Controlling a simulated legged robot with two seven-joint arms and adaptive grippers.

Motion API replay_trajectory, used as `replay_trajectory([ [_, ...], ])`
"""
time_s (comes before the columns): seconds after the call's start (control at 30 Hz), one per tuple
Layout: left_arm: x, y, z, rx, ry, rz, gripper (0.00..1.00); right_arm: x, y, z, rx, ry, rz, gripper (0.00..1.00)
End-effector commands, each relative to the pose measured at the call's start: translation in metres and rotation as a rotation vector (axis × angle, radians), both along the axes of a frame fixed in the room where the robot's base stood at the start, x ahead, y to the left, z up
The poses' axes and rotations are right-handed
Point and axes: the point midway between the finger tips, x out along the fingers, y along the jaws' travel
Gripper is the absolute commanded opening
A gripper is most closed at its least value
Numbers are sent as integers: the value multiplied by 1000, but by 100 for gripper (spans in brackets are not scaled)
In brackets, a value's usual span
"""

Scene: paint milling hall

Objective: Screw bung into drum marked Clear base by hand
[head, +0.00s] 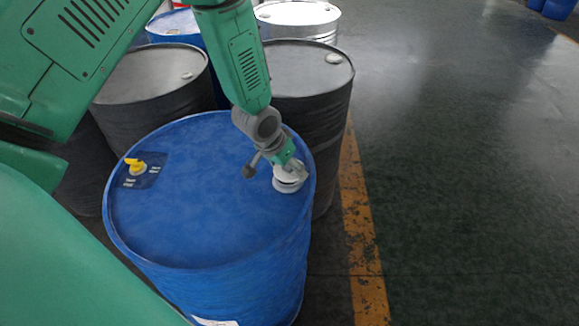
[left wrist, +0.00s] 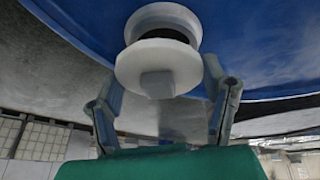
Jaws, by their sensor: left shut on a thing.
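A blue drum (head: 200,200) stands upright in front of me, its lid facing up. A white bung (head: 291,176) is at the lid's right edge, over a white round collar (head: 287,188). In the left wrist view the bung (left wrist: 158,64) is a white disc with a square boss, and a dark gap shows between it and the collar (left wrist: 165,17). My left gripper (head: 290,166) is shut on the bung, with a finger on each side of it. Whether threads have engaged is hidden. My right gripper is not in view.
Dark drums (head: 155,75) (head: 308,70) stand close behind, with a pale metal drum (head: 298,14) farther back. A yellow floor line (head: 358,215) runs beside the drum. The floor to the right is clear.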

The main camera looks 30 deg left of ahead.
Motion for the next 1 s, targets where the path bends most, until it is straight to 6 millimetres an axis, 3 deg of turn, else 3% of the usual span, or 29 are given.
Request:
replay_trajectory([
  [0.87,0,5,-21,0,0,0,38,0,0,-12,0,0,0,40],
  [0.9,0,5,-21,0,0,0,74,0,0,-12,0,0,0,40],
  [0.97,0,6,-20,0,0,0,91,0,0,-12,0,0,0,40],
  [1.0,0,6,-20,0,0,0,91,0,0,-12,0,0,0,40],
])
